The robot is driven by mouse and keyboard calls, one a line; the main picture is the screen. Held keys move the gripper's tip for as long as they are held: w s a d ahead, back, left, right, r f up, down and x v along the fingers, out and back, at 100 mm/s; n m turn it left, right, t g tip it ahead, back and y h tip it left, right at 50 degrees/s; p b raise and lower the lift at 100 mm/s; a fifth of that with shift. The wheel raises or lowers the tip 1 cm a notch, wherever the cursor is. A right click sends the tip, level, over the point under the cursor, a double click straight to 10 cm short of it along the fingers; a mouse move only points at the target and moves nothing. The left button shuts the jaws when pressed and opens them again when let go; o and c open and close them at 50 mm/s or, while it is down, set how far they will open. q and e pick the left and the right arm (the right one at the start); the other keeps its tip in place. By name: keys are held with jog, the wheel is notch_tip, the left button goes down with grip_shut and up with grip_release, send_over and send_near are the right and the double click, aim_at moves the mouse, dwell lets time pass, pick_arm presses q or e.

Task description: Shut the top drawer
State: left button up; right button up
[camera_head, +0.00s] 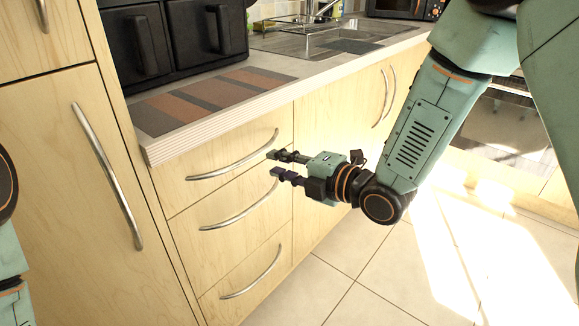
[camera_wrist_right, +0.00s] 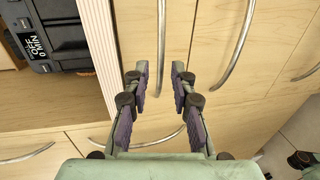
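The top drawer (camera_head: 223,148) is a pale wood front under the worktop, with a curved metal handle (camera_head: 233,160). Its front looks about flush with the drawers below; I see no clear gap. My right gripper (camera_head: 274,163) is open and empty, in front of the drawers near the right end of that handle. In the right wrist view the top handle (camera_wrist_right: 161,40) runs between the two fingertips (camera_wrist_right: 160,72). I cannot tell whether the fingers touch it. Only part of my left arm shows at the left edge; its gripper is out of view.
A middle drawer (camera_head: 225,205) and a bottom drawer (camera_head: 255,278) lie below. A tall cabinet door (camera_head: 60,220) stands left. The worktop edge (camera_head: 225,120) juts above, with a striped mat (camera_head: 210,98) and black appliance (camera_head: 175,40). The tiled floor (camera_head: 390,290) is clear.

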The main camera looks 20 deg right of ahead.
jog(key=shift+v, duration=1.1)
jog(key=s+d+f+m+g+h+p, duration=0.1)
jog(key=s+d+f+m+g+h, duration=0.15)
jog(key=s+f+m, duration=0.4)
jog(key=s+d+f+m+g+h+p, duration=0.1)
jog(key=s+d+f+m+g+h, duration=0.2)
jog(key=f+m, duration=0.7)
jog(key=s+d+f+m+g+h+p, duration=0.1)
jog(key=s+f+m+g, duration=0.2)
jog(key=s, duration=1)
jog(key=s+d+f+m+g+h+p, duration=0.1)
jog(key=s+f+m+g, duration=0.3)
jog(key=s, duration=0.9)
jog(key=shift+f+m+h+p, duration=0.55)
jog(key=shift+f+m+h, duration=0.1)
jog(key=shift+f+m, duration=0.2)
jog(key=shift+d+g, duration=0.15)
jog(key=shift+g, duration=0.1)
